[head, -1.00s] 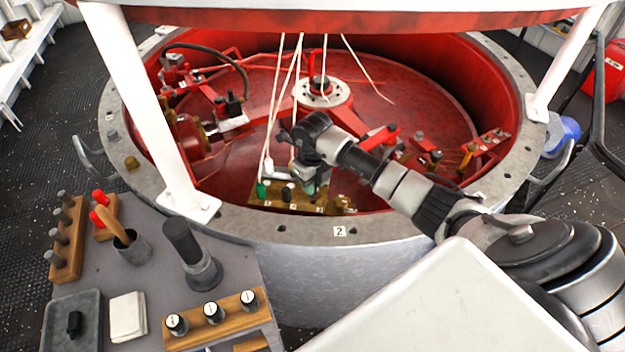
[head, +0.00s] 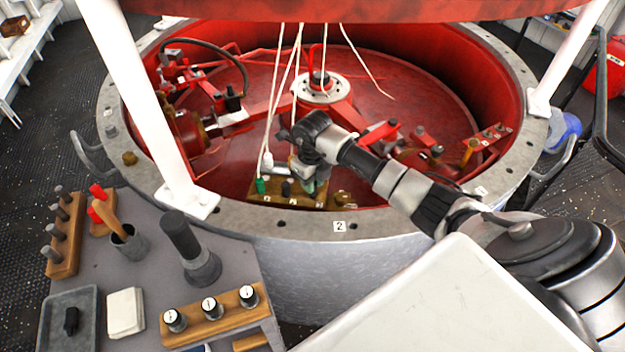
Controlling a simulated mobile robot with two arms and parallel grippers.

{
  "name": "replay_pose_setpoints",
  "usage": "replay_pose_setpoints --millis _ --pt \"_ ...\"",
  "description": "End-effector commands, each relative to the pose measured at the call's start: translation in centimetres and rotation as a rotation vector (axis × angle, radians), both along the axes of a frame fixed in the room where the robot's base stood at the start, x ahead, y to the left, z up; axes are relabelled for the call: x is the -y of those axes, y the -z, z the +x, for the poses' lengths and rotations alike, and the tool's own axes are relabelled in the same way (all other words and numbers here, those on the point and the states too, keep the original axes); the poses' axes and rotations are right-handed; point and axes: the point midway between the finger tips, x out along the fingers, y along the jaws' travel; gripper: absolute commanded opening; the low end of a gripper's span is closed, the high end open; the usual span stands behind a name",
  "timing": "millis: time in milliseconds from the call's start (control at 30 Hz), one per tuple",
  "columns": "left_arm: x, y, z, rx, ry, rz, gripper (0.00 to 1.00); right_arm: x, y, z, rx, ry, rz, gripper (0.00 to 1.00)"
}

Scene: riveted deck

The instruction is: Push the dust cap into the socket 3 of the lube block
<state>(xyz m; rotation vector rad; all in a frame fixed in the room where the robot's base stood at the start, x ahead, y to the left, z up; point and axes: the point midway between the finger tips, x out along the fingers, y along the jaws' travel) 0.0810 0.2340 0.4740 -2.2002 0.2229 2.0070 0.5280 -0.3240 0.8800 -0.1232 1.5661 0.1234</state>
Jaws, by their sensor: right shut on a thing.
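The lube block (head: 277,203) is a small brass-coloured block just inside the near rim of the red well, with number labels too small to read surely. A green plug (head: 261,186) stands at its left end and a dark plug (head: 287,188) near its middle. My right gripper (head: 308,184) points down over the block's right part. It is shut on a small greenish piece, seemingly the dust cap (head: 309,188), mostly hidden by the fingers. I cannot tell whether the cap touches a socket. Socket 3 is not clearly visible. My left gripper is out of view.
Pale cords (head: 273,100) hang down close to the left of my right gripper. The stone-grey rim (head: 290,226) and a white post (head: 150,110) border the well. A grey bench (head: 155,275) at lower left holds a wooden rack (head: 228,305), cups and a tray.

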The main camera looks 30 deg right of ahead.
Motion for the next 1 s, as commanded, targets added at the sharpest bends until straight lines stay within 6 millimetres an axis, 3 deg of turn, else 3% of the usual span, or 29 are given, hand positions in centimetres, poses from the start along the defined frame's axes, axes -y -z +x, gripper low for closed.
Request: replay_pose_setpoints --millis 1000 --pt "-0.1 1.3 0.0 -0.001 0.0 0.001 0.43 0.0 1.7 0.0 0.0 0.001 -0.001 0.0"
